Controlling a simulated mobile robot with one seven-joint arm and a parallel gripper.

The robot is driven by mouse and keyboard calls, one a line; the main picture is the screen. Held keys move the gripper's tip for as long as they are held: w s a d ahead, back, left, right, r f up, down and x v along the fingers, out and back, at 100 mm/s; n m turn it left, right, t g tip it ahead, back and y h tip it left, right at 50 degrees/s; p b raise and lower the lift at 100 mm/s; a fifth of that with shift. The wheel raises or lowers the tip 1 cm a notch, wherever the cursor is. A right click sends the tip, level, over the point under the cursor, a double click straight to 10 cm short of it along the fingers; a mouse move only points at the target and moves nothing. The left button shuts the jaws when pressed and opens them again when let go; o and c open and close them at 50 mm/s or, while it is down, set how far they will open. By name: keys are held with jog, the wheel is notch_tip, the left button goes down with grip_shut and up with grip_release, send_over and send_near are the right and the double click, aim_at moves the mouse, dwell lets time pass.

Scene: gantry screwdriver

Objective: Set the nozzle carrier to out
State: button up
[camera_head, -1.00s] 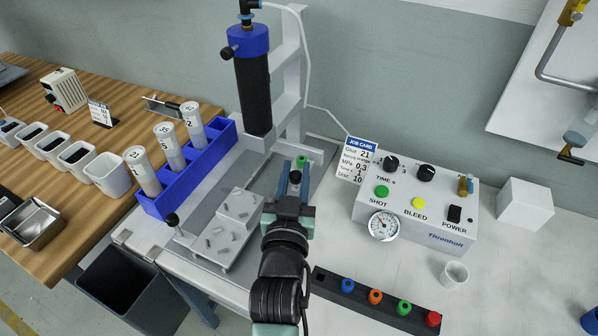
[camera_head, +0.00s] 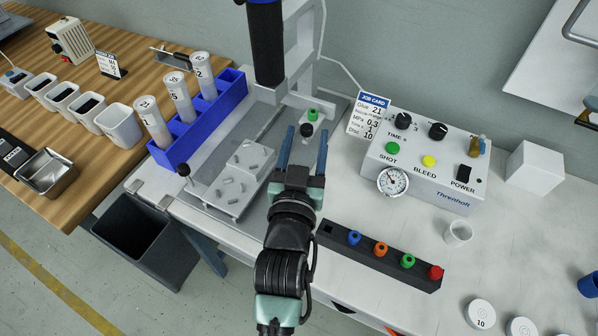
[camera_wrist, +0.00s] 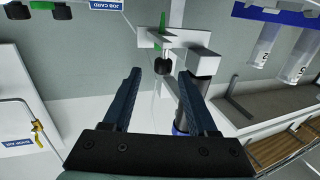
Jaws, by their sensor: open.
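The nozzle carrier (camera_head: 291,101) is a light grey bracket at the gantry. A green nozzle (camera_head: 312,115) sits in it and a dark knob (camera_head: 307,130) is at its front. In the wrist view the carrier (camera_wrist: 196,62) and its black knob (camera_wrist: 161,68) show just beyond the fingertips. My gripper (camera_head: 306,133) is open and empty, its two blue fingers apart and pointing at the knob. In both views the knob lies between the fingertips; whether it is within their reach I cannot tell.
The black cylinder (camera_head: 267,45) hangs above and left of the carrier. A plate with small parts (camera_head: 222,207) and a blue rack of tubes (camera_head: 228,108) stand left. The control box (camera_head: 425,175) and a strip of coloured nozzles (camera_head: 326,235) are right.

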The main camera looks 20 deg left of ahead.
jog(key=v, duration=0.9)
jog(key=shift+s, duration=0.35)
jog(key=shift+d, duration=0.1)
jog(key=w+d+r+m+t+h, duration=0.1)
jog(key=w+d+r+t, duration=0.2)
jog(key=r, duration=0.9)
jog(key=w+d+r+m+t+h, duration=0.1)
jog(key=w+d+r+t, duration=0.2)
jog(key=r, duration=0.9)
jog(key=s+d+r+m+t+h, duration=0.15)
jog(key=s+d+r, duration=0.25)
jog(key=r, duration=0.8)
jog(key=s+d+r+t+h, duration=0.2)
jog(key=s+d+r+t, duration=0.15)
jog(key=r, duration=0.75)
notch_tip(320, 180, up, 17)
jog(key=g+p, duration=0.1)
jog(key=p, duration=1.7)
jog(key=shift+w+a, duration=0.2)
jog(key=shift+w, duration=0.05)
jog(key=shift+y, duration=0.25)
